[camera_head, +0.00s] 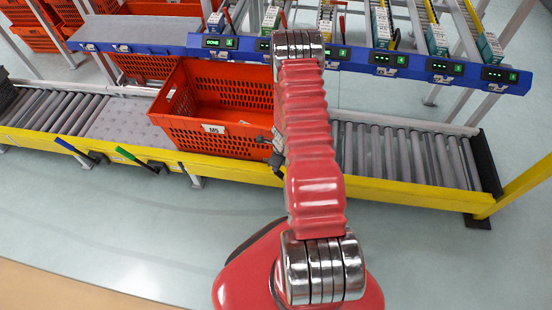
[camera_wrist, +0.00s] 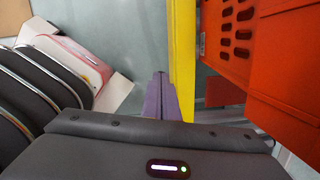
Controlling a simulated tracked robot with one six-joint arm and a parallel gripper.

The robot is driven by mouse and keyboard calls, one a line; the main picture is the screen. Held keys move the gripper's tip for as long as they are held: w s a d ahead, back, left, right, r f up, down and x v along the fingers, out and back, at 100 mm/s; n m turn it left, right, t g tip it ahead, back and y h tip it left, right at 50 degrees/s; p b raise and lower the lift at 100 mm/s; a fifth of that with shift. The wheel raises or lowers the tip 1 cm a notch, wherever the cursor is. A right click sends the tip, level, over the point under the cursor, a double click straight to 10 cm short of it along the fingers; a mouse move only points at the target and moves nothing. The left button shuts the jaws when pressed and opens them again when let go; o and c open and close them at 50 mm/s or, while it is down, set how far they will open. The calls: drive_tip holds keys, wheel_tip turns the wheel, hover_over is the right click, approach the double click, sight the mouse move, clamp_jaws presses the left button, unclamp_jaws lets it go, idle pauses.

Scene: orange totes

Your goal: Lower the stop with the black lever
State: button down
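My gripper shows in the wrist view as two narrow purple fingers (camera_wrist: 161,97) side by side with no clear gap. They are just left of the yellow conveyor rail (camera_wrist: 182,60). In the head view only a small grey and dark part of my gripper (camera_head: 274,142) shows left of my red arm, by the tote's right front corner. I cannot make out a black lever in either view; my arm covers part of the rail there. The green-handled lever (camera_head: 130,156) and the blue-handled lever (camera_head: 70,149) stick out from the rail further left.
An orange tote (camera_head: 240,140) sits on the conveyor close to my gripper; its wall (camera_wrist: 285,100) fills the right of the wrist view. Rollers to the right (camera_head: 405,155) are bare. A blue shelf edge with displays (camera_head: 380,62) runs behind. The floor in front is clear.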

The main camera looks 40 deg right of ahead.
drive_tip(key=shift+s+a+f, duration=0.15)
drive_tip(key=shift+s, duration=0.05)
drive_tip(key=r, duration=0.1)
drive_tip(key=s+r, duration=0.1)
drive_tip(key=d+r, duration=0.1)
drive_tip(key=shift+s+r, duration=0.35)
drive_tip(key=shift+r, duration=0.05)
drive_tip(key=w+a+r, duration=0.3)
drive_tip(key=r, duration=0.4)
drive_tip(key=shift+w+a+r, duration=0.15)
drive_tip(key=shift+a+r, duration=0.1)
drive_tip(key=shift+r, duration=0.1)
